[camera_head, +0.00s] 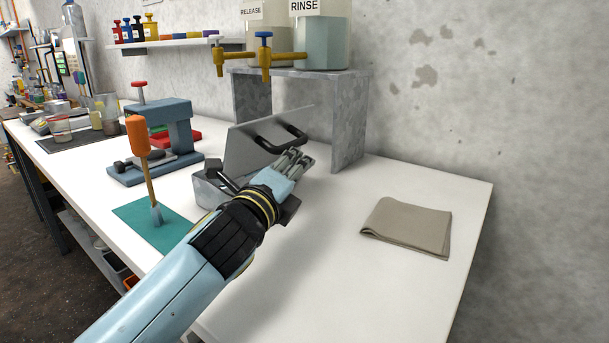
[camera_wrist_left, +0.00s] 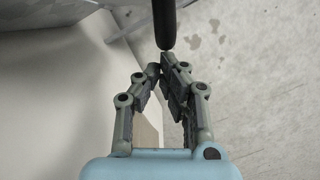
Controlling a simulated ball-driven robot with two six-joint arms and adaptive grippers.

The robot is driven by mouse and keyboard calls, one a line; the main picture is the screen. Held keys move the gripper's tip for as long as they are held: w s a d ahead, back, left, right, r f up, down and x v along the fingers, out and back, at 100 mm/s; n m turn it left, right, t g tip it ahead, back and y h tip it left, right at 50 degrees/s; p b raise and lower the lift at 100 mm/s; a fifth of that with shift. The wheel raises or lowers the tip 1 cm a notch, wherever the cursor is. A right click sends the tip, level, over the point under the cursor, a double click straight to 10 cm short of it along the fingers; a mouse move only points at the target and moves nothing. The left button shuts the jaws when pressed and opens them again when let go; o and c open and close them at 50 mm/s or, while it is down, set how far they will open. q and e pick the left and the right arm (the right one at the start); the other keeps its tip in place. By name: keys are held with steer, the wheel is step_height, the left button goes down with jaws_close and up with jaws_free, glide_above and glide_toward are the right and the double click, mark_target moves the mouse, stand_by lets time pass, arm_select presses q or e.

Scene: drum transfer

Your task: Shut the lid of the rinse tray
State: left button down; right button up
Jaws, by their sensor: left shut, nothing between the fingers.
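The rinse tray (camera_head: 205,190) is a grey metal box on the white bench, partly hidden behind my left arm. Its lid (camera_head: 238,150) stands raised and tilted, with a black bar handle (camera_head: 293,130) on its face. My left gripper (camera_head: 299,158) is shut and empty, just below the handle in the head view. In the left wrist view the fingertips (camera_wrist_left: 168,64) come together close to the end of a black bar (camera_wrist_left: 164,22), which looks like the handle. I cannot tell whether they touch. My right gripper is not in view.
A grey stand (camera_head: 350,120) with the rinse and release containers is behind the lid. A folded cloth (camera_head: 407,228) lies at right. A green mat (camera_head: 135,217) with an orange-handled tool (camera_head: 137,135) and a blue press (camera_head: 180,135) are at left. The bench's front right is clear.

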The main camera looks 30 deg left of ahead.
arm_select(q)
steer(key=shift+w+a+r, duration=0.1)
steer(key=shift+a+r, duration=0.05)
steer(key=shift+a, duration=0.1)
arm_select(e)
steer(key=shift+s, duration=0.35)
